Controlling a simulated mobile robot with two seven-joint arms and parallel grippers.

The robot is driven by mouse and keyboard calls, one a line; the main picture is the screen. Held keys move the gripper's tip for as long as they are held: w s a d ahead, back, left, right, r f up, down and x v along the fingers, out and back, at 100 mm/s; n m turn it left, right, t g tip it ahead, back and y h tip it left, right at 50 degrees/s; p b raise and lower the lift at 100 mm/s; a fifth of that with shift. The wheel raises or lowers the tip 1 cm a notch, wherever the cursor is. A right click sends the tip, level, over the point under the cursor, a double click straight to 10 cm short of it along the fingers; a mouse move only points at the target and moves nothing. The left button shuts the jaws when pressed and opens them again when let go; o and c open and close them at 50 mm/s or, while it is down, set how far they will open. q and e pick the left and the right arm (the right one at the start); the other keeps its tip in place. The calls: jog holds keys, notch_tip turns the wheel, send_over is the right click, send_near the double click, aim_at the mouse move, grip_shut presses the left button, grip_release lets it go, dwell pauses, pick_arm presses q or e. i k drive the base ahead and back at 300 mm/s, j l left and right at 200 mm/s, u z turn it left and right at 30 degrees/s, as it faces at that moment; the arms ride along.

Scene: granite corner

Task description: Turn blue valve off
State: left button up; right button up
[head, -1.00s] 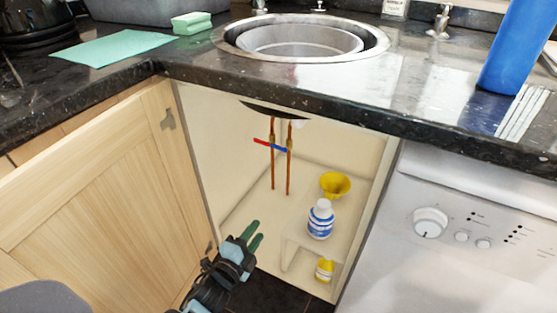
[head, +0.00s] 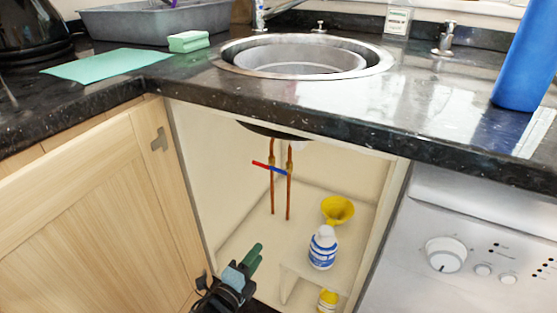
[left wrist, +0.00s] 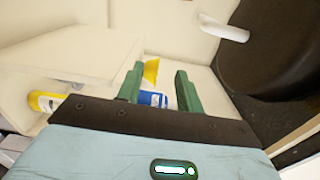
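The blue valve handle (head: 279,171) is a short bar on the right copper pipe (head: 289,195), under the sink in the open cabinet. A red handle (head: 260,163) sits beside it at the left copper pipe (head: 272,192). Both handles lie across the pipes, slightly tilted. My left gripper (head: 257,252), with green fingers, is low at the cabinet opening, below and left of the valves and apart from them. In the left wrist view its fingers (left wrist: 158,72) are spread with nothing gripped. The valves cannot be made out there. My right gripper is not in view.
A white bottle with a blue label (head: 322,248) and a yellow funnel (head: 338,209) stand right of the pipes. A yellow bottle (head: 328,300) is below a small shelf. The cabinet door (head: 95,205) is open at left. The sink (head: 305,58) is overhead.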

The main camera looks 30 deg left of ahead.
aim_at(273, 168)
jog(key=i+j, duration=0.3)
jog(key=i, duration=0.2)
jog(key=i+j, duration=0.35)
jog(key=i, duration=0.15)
